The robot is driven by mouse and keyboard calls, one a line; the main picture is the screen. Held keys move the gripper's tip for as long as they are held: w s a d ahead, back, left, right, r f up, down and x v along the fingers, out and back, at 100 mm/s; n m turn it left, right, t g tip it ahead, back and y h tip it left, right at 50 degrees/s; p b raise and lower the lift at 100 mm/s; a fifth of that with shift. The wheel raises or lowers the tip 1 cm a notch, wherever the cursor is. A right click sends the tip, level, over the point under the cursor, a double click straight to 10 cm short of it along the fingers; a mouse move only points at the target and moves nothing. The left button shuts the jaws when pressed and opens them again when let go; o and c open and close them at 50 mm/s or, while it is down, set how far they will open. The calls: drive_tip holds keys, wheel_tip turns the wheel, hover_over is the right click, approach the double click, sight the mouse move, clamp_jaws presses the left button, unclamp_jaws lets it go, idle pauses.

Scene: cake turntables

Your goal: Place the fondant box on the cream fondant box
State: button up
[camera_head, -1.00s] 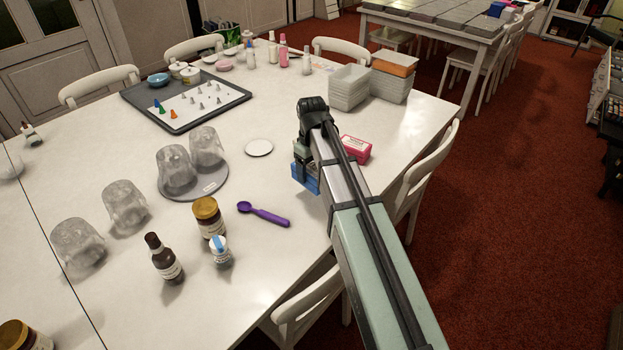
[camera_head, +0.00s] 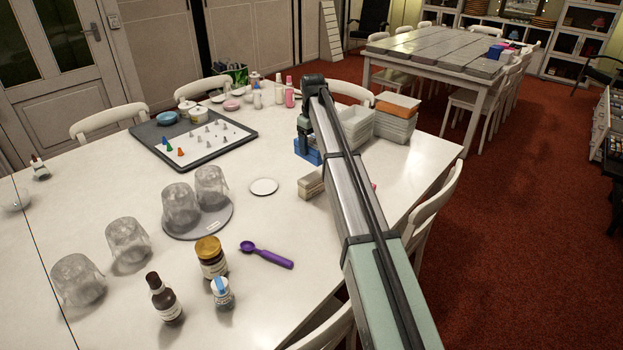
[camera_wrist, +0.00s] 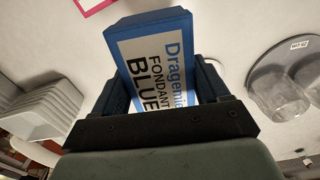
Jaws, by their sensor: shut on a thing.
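My gripper (camera_head: 304,136) is shut on a blue fondant box (camera_head: 308,153), toward the far right part of the white table. In the wrist view the box (camera_wrist: 155,62) sits between the two fingers (camera_wrist: 165,88), its label reading "FONDANT BLUE". A cream-coloured box (camera_head: 311,184), which looks like the cream fondant box, lies on the table nearer the camera, just below the held box in the head view. I cannot make out the cream box in the wrist view.
A pink box (camera_head: 374,187) is mostly hidden behind my arm. Stacked white tubs (camera_head: 397,122) stand behind at right. A white disc (camera_head: 264,186), a purple scoop (camera_head: 266,255) and a grey turntable (camera_head: 200,228) with clear containers lie left. A grey tray (camera_head: 163,127) is farther back.

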drive_tip(key=shift+w+a+r, duration=0.15)
drive_tip(key=shift+w+r, duration=0.05)
drive_tip(key=shift+w, duration=0.8)
drive_tip(key=shift+s+n, duration=0.2)
drive_tip(key=shift+n, duration=0.2)
drive_tip(key=shift+f, duration=0.25)
hover_over(312, 177)
drive_tip(key=shift+a+f, duration=0.1)
drive_tip(key=shift+f, duration=4.65)
drive_tip(key=shift+f, duration=0.1)
drive_tip(key=o, duration=1.2)
drive_tip(key=shift+o, duration=0.2)
drive_tip(key=shift+s, duration=0.1)
wheel_tip(312, 177, up, 12)
drive_tip(key=shift+r, duration=0.1)
